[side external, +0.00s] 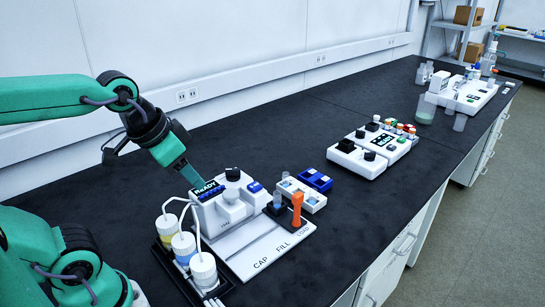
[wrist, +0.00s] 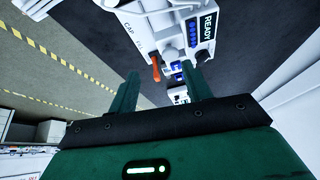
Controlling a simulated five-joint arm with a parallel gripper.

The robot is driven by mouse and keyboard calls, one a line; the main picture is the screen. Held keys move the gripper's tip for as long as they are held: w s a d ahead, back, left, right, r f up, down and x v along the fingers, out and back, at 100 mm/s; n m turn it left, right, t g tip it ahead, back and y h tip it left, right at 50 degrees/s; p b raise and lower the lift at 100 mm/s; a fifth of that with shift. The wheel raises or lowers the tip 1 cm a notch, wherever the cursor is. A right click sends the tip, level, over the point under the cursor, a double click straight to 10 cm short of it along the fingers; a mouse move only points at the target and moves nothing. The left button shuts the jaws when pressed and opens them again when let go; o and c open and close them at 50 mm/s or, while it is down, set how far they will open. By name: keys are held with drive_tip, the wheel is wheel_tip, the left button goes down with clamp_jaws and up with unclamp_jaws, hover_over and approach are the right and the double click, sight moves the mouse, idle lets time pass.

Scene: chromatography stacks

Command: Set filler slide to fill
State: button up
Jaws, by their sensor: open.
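The filler (side external: 232,200) is a white machine with a lit READY display (side external: 208,188) and a black knob on top. Its white base plate (side external: 258,244) carries the labels CAP, FILL and LOAD in a row. The slide's orange handle (side external: 297,208) stands upright at the LOAD end, beside a small clear vial (side external: 278,202). The wrist view also shows the orange handle (wrist: 156,69), near the fingertips in the picture. My gripper (wrist: 160,82) is open and empty. In the side view, my gripper (side external: 188,176) is near the display, away from the handle; whether it touches the machine is unclear.
Three white-capped bottles (side external: 184,244) with tubes stand in a black tray at the filler's front left. A white rack (side external: 302,194) and a blue block (side external: 316,179) lie behind the handle. More white devices (side external: 374,148) stand farther along the black bench (side external: 270,125).

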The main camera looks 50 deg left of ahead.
drive_tip(key=w+d+r+m+g, duration=0.1)
drive_tip(key=w+m, duration=0.4)
drive_tip(key=w, duration=0.2)
drive_tip(key=m+g, duration=0.4)
drive_tip(key=m, duration=0.7)
hover_over(298, 194)
drive_tip(key=f, duration=0.8)
drive_tip(key=shift+s+a, duration=0.15)
drive_tip(key=shift+s, duration=0.1)
drive_tip(key=shift+w+f+m, duration=0.3)
drive_tip(key=shift+f+m, duration=0.1)
drive_tip(key=shift+f, duration=0.05)
drive_tip(key=shift+f, duration=3.9)
clamp_jaws()
